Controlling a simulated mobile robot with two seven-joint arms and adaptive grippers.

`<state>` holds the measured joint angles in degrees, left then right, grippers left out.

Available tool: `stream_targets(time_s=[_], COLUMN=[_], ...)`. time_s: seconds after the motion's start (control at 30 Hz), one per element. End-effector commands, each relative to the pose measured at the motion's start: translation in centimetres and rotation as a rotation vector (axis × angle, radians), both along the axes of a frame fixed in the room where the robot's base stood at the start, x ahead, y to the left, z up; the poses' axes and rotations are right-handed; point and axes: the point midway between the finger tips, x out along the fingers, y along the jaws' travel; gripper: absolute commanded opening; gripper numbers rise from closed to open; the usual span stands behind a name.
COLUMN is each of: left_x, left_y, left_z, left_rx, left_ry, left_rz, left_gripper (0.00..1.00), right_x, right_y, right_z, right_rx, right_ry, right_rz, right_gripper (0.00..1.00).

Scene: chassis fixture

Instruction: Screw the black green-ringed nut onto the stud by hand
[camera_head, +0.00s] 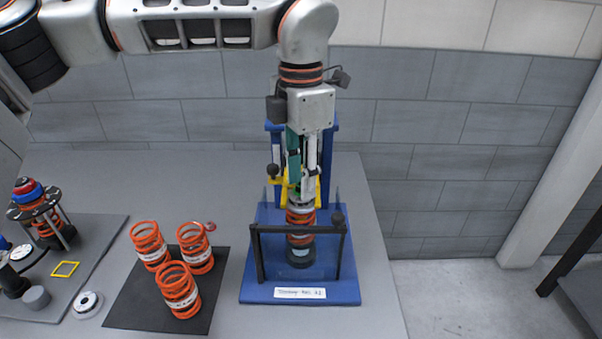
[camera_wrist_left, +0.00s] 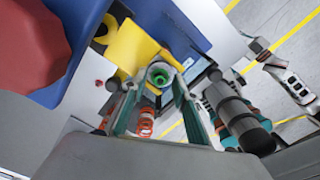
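The blue press fixture (camera_head: 345,286) stands on the table, with a strut with an orange spring (camera_head: 300,217) upright in it. My left gripper (camera_head: 301,192) points straight down over the strut's top. In the left wrist view, a green ring (camera_wrist_left: 160,75) shows between the two fingers of my left gripper (camera_wrist_left: 157,82); I take it for the nut. The fingers flank the ring, but I cannot tell whether they press on it. The stud and the nut's thread are hidden in the head view.
A black bar frame (camera_head: 259,257) stands in front of the strut. Several orange springs stand on a black mat (camera_head: 127,304) to the left. A second strut (camera_head: 42,212) stands at far left on a grey mat. Bare table lies between the black mat and the fixture.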

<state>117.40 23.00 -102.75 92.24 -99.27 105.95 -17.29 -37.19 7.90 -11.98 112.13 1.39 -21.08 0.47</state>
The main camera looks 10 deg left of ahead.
Motion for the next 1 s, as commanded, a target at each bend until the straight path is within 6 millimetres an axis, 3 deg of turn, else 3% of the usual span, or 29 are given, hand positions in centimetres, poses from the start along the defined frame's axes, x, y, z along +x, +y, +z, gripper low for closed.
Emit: stream_targets(time_s=[0.03,0.13,0.37,0.77,0.8,0.9,1.0], left_x=[0.0,0.0,0.0,-0.1,-0.1,-0.1,-0.1], left_y=[0.0,0.0,0.0,0.0,0.0,0.0,0.0], left_z=[0.0,0.0,0.1,0.4,0.3,0.1,-0.3], left_rx=[0.000,0.000,0.001,0.000,0.000,-0.001,0.000], left_ry=[0.000,0.000,0.001,0.005,0.006,0.003,0.001], left_rz=[0.000,0.000,-0.009,-0.450,-0.498,-0.632,-0.762], left_gripper=[0.24,0.00,0.00,0.00,0.00,0.00,0.00], right_x=[0.0,0.0,0.1,0.9,0.8,-1.1,-0.7], right_y=[0.0,0.0,0.1,0.1,-0.2,-2.6,-2.2], right_z=[0.0,0.0,0.4,7.8,7.9,4.9,5.0], right_rx=[0.000,0.000,0.001,0.002,-0.003,-0.037,-0.031], right_ry=[0.000,0.000,-0.004,-0.029,-0.022,0.053,0.041], right_rz=[0.000,0.000,0.000,0.003,-0.002,-0.041,-0.037], right_gripper=[0.00,0.00,0.00,0.00,0.00,0.00,0.00])
